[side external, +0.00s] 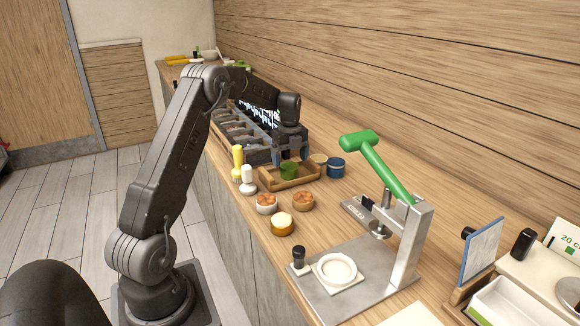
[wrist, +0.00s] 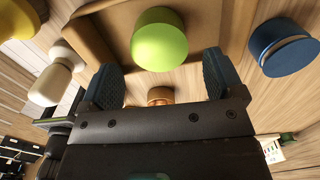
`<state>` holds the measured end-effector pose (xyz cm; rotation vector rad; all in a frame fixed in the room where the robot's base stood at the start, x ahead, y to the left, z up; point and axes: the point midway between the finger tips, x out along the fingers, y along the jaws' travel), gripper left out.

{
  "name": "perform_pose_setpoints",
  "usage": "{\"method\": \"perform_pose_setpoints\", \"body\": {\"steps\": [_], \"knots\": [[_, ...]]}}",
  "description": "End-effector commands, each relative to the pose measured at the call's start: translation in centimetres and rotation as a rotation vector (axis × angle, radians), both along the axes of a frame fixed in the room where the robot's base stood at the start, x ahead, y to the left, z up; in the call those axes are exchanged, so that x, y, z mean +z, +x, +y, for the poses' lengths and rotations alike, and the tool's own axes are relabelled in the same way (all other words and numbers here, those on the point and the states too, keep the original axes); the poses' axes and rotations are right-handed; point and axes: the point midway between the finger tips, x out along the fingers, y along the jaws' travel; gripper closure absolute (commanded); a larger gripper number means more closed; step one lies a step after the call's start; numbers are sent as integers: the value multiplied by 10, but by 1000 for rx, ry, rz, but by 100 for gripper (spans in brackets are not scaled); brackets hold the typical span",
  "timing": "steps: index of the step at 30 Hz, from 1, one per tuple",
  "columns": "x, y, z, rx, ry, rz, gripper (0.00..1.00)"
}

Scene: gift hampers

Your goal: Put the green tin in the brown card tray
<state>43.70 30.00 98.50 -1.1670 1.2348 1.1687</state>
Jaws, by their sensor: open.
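The green tin (side external: 289,171) stands upright in the brown card tray (side external: 275,187) on the counter. In the wrist view the tin's round bright green top (wrist: 158,38) shows, with the tray (wrist: 98,30) around it. My gripper (side external: 290,156) is over the tray, close above the tin. In the wrist view its two dark blue fingers (wrist: 160,76) are apart, with nothing held between them. The tin shows just beyond the fingertips. Its lower part is hidden by the tray wall in the side view.
A blue tin (side external: 336,168) stands right of the tray. A yellow bottle (side external: 238,163) and a white bottle (side external: 248,181) stand left. A press with a green lever (side external: 378,165) stands to the right.

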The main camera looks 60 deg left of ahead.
Motion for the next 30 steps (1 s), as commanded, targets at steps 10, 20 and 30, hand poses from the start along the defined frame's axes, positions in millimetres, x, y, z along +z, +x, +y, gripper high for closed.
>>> {"method": "perform_pose_setpoints", "body": {"steps": [10, 20, 30], "knots": [[70, 1, 1, -1, 2, -3, 13], [108, 0, -31, 89, 18, -28, 13], [179, -60, -203, 690, 7, -229, 13]]}}
